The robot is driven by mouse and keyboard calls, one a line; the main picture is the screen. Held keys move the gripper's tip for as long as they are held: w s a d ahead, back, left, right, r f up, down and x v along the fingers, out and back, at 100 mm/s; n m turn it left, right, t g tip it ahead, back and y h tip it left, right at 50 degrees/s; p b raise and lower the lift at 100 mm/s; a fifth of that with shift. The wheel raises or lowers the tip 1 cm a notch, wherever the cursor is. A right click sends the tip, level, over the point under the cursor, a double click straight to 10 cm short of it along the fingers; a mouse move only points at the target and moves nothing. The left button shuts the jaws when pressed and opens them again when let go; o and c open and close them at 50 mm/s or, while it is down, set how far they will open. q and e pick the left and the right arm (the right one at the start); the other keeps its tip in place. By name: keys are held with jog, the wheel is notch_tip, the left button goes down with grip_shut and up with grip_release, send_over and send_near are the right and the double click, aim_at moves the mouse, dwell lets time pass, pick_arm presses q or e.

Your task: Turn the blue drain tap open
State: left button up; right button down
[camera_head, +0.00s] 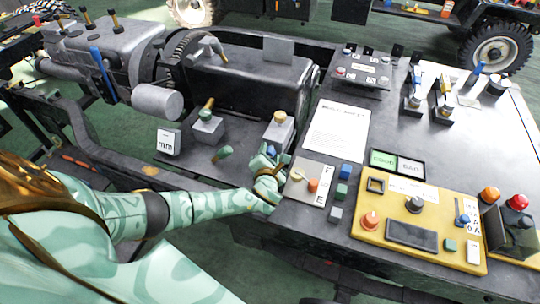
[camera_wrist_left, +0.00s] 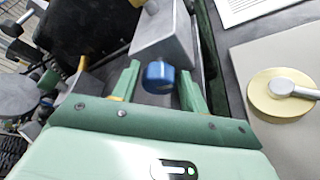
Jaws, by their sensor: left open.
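A small blue tap knob (camera_wrist_left: 158,77) sticks out from a grey box-shaped block (camera_wrist_left: 160,38) in the left wrist view. In the head view the knob (camera_head: 270,151) shows as a small blue spot below the block with a cream top (camera_head: 278,131). My left gripper (camera_wrist_left: 160,88) is open, with one green finger on each side of the knob. I cannot tell whether either finger touches it. In the head view the left gripper (camera_head: 266,162) is at the bench edge by the block. My right gripper is not in view.
A plate with a lever and an orange button (camera_head: 313,184) lies close right of the left gripper. A paper sheet (camera_head: 338,132) and a yellow control panel (camera_head: 408,232) are farther right. A second grey block with a brass stem (camera_head: 207,127) and a green handle (camera_head: 222,154) stand left.

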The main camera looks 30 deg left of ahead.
pick_arm(q)
jog(key=c, duration=0.7)
